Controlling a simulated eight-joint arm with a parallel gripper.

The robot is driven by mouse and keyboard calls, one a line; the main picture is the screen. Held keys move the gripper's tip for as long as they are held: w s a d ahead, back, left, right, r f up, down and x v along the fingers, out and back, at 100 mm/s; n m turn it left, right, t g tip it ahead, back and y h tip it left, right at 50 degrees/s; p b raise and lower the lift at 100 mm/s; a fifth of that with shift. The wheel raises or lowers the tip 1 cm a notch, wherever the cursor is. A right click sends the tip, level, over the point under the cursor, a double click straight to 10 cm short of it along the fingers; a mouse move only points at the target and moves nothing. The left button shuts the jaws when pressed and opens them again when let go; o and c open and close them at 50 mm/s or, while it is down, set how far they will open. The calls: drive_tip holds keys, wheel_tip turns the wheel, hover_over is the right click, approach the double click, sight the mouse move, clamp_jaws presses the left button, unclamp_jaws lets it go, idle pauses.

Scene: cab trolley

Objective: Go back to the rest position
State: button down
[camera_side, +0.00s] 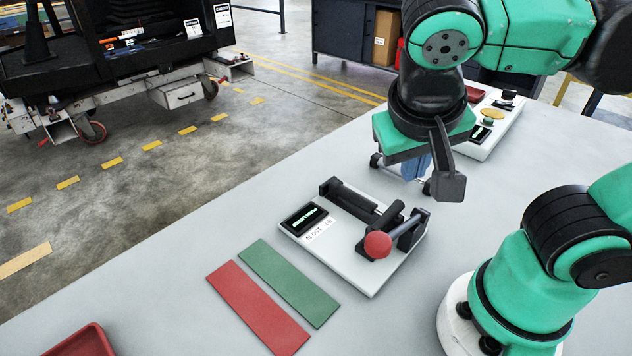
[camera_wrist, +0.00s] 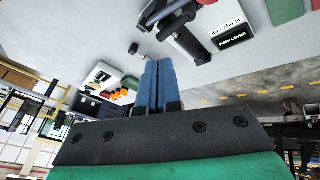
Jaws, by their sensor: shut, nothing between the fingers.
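My gripper (camera_side: 415,172) hangs over the grey table, behind the lever device in the side view. Its two blue fingers are shut against each other with nothing between them; they also show close together in the wrist view (camera_wrist: 152,82). The lever device (camera_side: 370,285) has a white base, a black lever with a red ball knob (camera_side: 377,245) and a small lit display (camera_side: 305,218). The gripper is apart from the device.
A white button box (camera_side: 478,147) stands behind my gripper; it also shows in the wrist view (camera_wrist: 98,78). A red strip (camera_side: 257,308) and green strip (camera_side: 288,283) lie left of the device. A red tray (camera_side: 82,343) is at the front left. A trolley (camera_side: 180,92) stands beyond the table.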

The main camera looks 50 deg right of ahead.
idle(0.4)
drive_tip(key=w+d+f+n+t+y, duration=0.2)
drive_tip(key=w+f+n+t+y, duration=0.3)
drive_tip(key=w, duration=0.5)
drive_tip(key=shift+d+f+n, duration=0.2)
drive_tip(key=shift+d+n, duration=0.15)
drive_tip(key=shift+n, duration=0.65)
drive_tip(key=shift+w, duration=0.1)
drive_tip(key=s+a+r+g, duration=0.3)
drive_tip(key=s+r, duration=0.2)
drive_tip(key=r, duration=0.1)
drive_tip(key=s+a+r+g, duration=0.3)
drive_tip(key=s+r, duration=0.1)
drive_tip(key=r, duration=0.3)
drive_tip(key=shift+s+a+r+g, duration=0.2)
drive_tip(key=shift+s+g, duration=0.2)
